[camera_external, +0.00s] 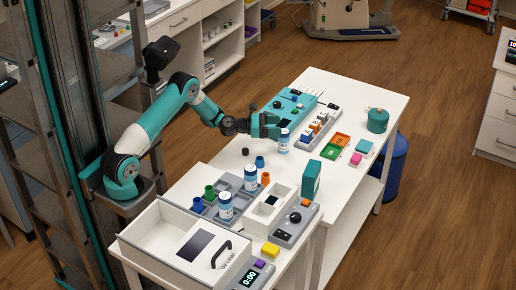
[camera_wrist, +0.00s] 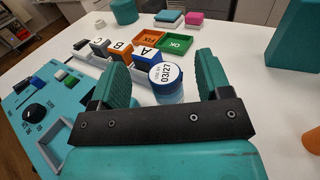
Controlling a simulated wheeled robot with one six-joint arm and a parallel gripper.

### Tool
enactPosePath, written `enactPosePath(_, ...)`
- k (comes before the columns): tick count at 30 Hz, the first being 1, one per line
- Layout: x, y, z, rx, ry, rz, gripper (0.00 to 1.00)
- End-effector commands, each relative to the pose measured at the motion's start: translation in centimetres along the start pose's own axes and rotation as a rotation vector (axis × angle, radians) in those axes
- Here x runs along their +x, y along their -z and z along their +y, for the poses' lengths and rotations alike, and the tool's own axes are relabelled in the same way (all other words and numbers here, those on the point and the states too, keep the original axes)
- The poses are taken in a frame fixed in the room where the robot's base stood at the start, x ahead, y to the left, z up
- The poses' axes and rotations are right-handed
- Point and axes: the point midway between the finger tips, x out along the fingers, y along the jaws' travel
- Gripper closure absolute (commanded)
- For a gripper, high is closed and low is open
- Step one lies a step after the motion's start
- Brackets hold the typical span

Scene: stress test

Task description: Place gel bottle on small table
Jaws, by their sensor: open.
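My gripper (camera_external: 270,125) is open, its teal fingers reaching out above the white table (camera_external: 385,105). In the wrist view, a bottle with a blue-rimmed white lid marked 03/27 (camera_wrist: 167,82) shows between the open fingers of my gripper (camera_wrist: 160,62), nearer the right one. This bottle stands upright in the external view (camera_external: 284,143), just right of the fingertips; contact cannot be told. No label reads as gel, so I cannot tell which is the gel bottle.
A teal panel with knobs (camera_external: 283,108) and lettered blocks (camera_external: 318,124) lie near the gripper. Green and orange trays (camera_external: 335,146), a teal upright box (camera_external: 311,180) and a teal pot (camera_external: 377,120) stand on the table. A white open box (camera_external: 160,232) stands nearer.

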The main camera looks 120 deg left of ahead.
Motion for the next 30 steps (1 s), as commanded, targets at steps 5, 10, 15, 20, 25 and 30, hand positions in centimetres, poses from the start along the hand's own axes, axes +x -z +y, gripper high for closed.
enactPosePath(5, 0.0, -1.4, 0.0, 0.000, 0.000, 0.001, 0.24)
enactPosePath(10, 0.0, -1.4, 0.0, 0.000, 0.000, 0.001, 0.24)
enactPosePath(15, 0.0, -1.3, 0.0, 0.000, 0.000, 0.001, 0.24)
enactPosePath(20, 0.1, -1.4, 0.0, 0.003, 0.000, 0.002, 0.24)
enactPosePath(25, 1.8, -2.7, -1.2, 0.240, -0.002, 0.075, 0.24)
enactPosePath(30, 4.7, -3.4, -3.5, 0.903, 0.036, 0.267, 0.24)
